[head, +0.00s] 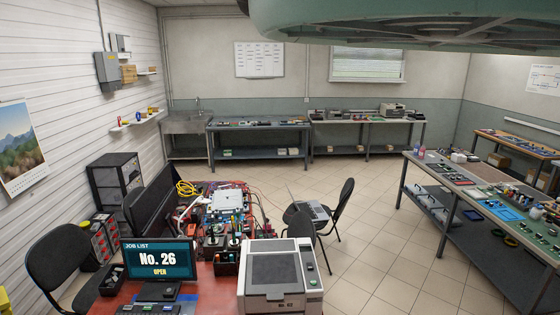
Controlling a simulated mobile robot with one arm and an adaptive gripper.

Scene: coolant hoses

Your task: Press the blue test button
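I cannot pick out a blue test button for certain. A white bench machine (253,287) with a dark lid stands at the front of the red-topped bench. A small green control shows on its right side panel (308,268); the other controls there are too small to read. Small dark control boxes (148,308) lie in front of a screen (160,259) that reads "JOB LIST No. 26 OPEN", partly cut off by the lower edge. My gripper is not in view.
Cables and devices (222,203) crowd the bench behind the machine. Black chairs (342,205) stand behind it and at the left (62,255). A long workbench (480,230) with parts is at the right. Tiled floor (375,250) between is clear.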

